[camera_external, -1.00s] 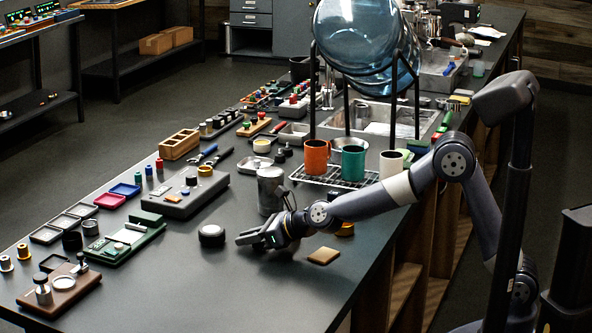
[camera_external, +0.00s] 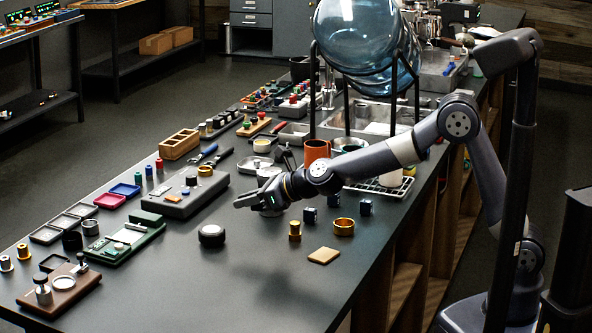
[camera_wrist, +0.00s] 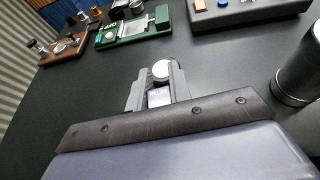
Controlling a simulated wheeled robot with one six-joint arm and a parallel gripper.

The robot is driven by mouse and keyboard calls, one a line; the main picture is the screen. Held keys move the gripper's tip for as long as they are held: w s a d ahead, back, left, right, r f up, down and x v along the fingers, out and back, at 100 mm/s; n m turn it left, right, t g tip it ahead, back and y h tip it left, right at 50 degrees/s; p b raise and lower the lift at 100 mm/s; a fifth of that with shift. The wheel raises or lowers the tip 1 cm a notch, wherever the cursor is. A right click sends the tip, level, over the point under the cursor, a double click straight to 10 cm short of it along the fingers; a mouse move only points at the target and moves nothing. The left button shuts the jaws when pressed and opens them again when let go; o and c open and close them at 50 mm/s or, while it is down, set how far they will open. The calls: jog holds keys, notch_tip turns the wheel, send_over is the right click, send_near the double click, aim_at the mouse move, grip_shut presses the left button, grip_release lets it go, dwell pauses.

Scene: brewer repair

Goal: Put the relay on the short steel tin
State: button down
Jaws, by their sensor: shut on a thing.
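My gripper (camera_external: 245,201) is raised above the counter near its middle. In the wrist view its two fingers (camera_wrist: 157,92) are shut on a small block with a pale, lettered face, apparently the relay (camera_wrist: 159,97). The relay is too small to make out in the external view. A dark, shiny cylinder, apparently a steel tin (camera_wrist: 301,72), stands at the right of the wrist view, apart from the fingers. In the external view my gripper and forearm cover most of that tin. I cannot tell whether it is the short one.
A round black puck (camera_external: 211,235) lies left of my gripper. A brass ring (camera_external: 344,226), a brass cylinder (camera_external: 295,231), dark blue blocks and a tan pad (camera_external: 324,256) lie to the right. A grey box (camera_external: 184,196) and a green device (camera_external: 125,243) stand left.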

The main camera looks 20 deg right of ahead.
jog(key=w+d+r+m+t+h+p, duration=0.1)
jog(key=w+d+r+p, duration=0.45)
jog(key=w, duration=0.35)
jog(key=w+d+r+p, duration=0.4)
jog(key=w+d+r, duration=0.15)
jog(key=w, duration=0.35)
jog(key=f+b, duration=0.2)
jog(key=f, duration=0.1)
jog(key=f+b, duration=0.3)
jog(key=a+f+b, duration=0.1)
jog(key=f+b, duration=0.1)
jog(key=f, duration=0.1)
jog(key=shift+w, duration=0.2)
jog(key=shift+r, duration=0.15)
jog(key=c, duration=1.8)
grip_release()
jog(key=shift+f+b, duration=0.2)
jog(key=shift+b, duration=0.15)
jog(key=o, duration=0.5)
